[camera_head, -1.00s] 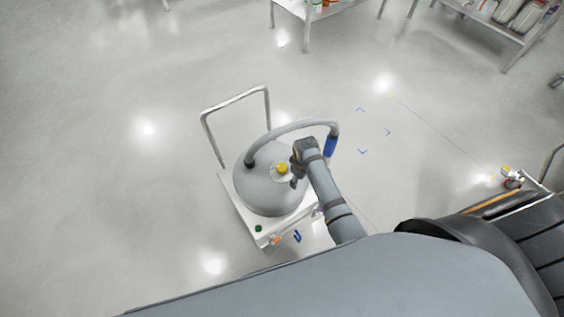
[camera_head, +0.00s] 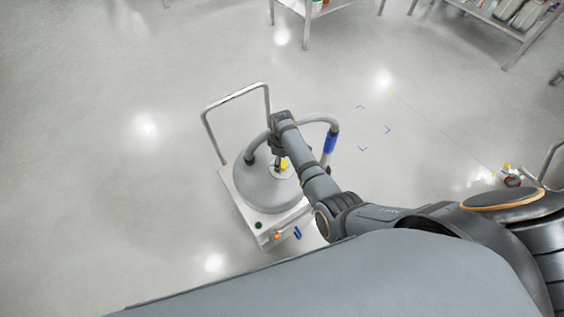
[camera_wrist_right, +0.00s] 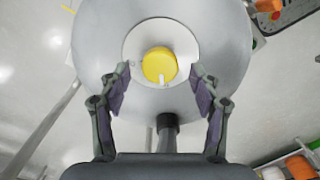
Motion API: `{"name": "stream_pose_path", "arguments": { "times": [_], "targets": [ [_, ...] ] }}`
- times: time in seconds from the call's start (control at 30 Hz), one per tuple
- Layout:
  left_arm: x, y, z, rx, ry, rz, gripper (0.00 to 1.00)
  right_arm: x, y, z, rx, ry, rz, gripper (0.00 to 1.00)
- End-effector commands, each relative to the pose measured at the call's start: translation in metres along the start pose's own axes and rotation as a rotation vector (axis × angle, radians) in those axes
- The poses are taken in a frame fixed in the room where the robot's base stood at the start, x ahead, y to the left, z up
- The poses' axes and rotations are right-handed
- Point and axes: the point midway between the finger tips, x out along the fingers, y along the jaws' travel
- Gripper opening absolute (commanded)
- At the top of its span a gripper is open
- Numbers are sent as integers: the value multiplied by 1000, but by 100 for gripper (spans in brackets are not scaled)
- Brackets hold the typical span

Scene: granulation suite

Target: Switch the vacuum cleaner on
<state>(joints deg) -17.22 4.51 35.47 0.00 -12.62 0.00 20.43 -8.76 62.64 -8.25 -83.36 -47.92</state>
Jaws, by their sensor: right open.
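The vacuum cleaner is a grey dome (camera_head: 262,192) on a white wheeled base (camera_head: 238,199) with a tall push handle (camera_head: 237,94). A yellow knob (camera_head: 285,164) sits on a pale round plate on top of the dome. In the right wrist view the yellow knob (camera_wrist_right: 159,65) lies between and ahead of my right gripper's fingers (camera_wrist_right: 160,88), which are open and apart from it. In the head view my right gripper (camera_head: 279,154) is over the dome beside the knob, partly hiding the plate. My left gripper is not in view.
A grey hose with a blue end (camera_head: 330,142) arches from the dome behind my arm. A green button (camera_head: 258,225) and an orange part (camera_head: 277,236) are on the base's front. Shelving (camera_head: 316,12) stands at the back. The floor to the left is clear.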

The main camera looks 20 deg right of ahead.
Motion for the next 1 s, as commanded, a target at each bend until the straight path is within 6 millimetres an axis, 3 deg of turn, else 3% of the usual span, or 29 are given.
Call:
{"name": "stream_pose_path", "arguments": {
  "times": [0.1,0.4,0.8,1.0],
  "targets": [
    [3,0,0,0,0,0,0,11,0,0,0,0,0,64],
    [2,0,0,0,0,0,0,13,0,0,1,0,0,64],
    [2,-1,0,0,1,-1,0,13,0,0,1,0,0,9],
    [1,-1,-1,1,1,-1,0,13,0,0,13,0,0,9]
  ]
}}
